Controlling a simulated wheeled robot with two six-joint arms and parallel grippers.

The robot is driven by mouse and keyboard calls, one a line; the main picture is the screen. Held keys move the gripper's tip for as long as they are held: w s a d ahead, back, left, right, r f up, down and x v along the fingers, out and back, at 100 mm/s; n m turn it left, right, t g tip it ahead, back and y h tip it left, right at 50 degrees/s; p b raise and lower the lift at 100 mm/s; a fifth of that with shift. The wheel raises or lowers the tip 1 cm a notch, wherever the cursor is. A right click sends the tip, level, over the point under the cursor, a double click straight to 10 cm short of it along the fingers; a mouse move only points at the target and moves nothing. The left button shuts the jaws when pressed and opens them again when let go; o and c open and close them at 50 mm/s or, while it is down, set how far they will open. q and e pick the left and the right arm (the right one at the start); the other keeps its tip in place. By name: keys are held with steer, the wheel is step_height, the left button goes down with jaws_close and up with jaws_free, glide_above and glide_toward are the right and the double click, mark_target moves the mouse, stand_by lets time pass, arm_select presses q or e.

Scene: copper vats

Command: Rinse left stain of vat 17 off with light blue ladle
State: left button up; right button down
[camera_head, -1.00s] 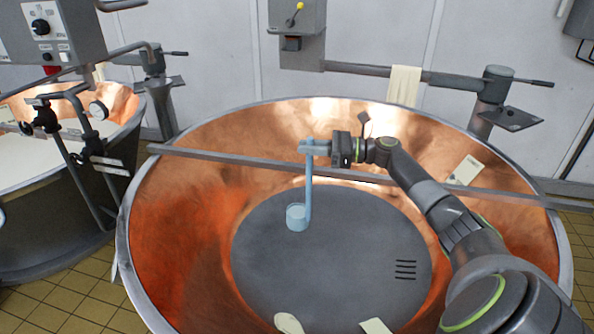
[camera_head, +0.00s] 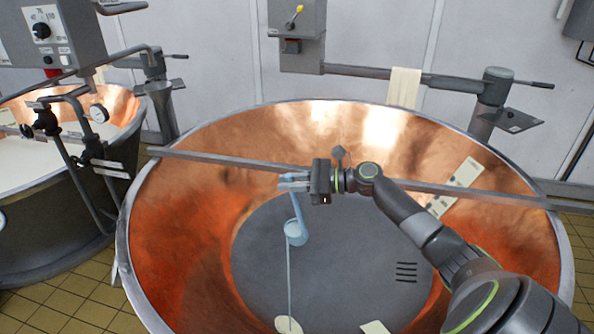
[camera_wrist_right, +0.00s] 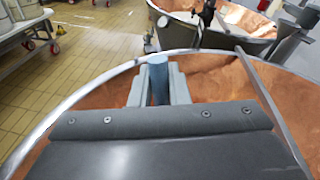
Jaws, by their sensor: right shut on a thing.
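My right gripper (camera_head: 293,182) reaches in from the right over the open copper vat (camera_head: 185,185) and is shut on the handle of the light blue ladle (camera_head: 300,215). The ladle hangs below the fingers with its cup tilted, over the grey vat floor. A thin pale blue stream (camera_head: 290,280) runs from the cup down to a pale rounded patch (camera_head: 288,325) at the lower picture edge. In the right wrist view the handle end (camera_wrist_right: 158,76) stands between the two fingers. I cannot read a vat number. My left gripper is not in view.
A grey bar (camera_head: 230,160) crosses the vat behind the gripper. A pale strip (camera_head: 456,187) with dark marks lies against the right inner wall. Another pale piece (camera_head: 375,327) shows at the bottom edge. A second vat (camera_head: 40,225) stands at the left.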

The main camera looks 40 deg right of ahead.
steer(key=s+a+f+n+g+h+b, duration=0.1)
steer(key=s+a+f+n+h+b, duration=0.15)
steer(key=a+f, duration=0.5)
steer(key=s+a+f+n+h+b, duration=0.1)
steer(key=a+f+n+h, duration=0.2)
steer(key=a+f, duration=0.45)
steer(key=a+f+n+h+b, duration=0.2)
steer(key=a+f, duration=0.1)
steer(key=f, duration=0.3)
steer(key=s+a+f+n+h+b, duration=0.1)
steer(key=a+f+n+h+b, duration=0.1)
steer(key=f, duration=0.5)
steer(key=shift+s+a+t+h+b, duration=0.3)
steer(key=shift+a+t+h+b, duration=0.1)
steer(key=shift+a+b, duration=0.35)
steer(key=shift+f, duration=0.1)
stand_by(0.4)
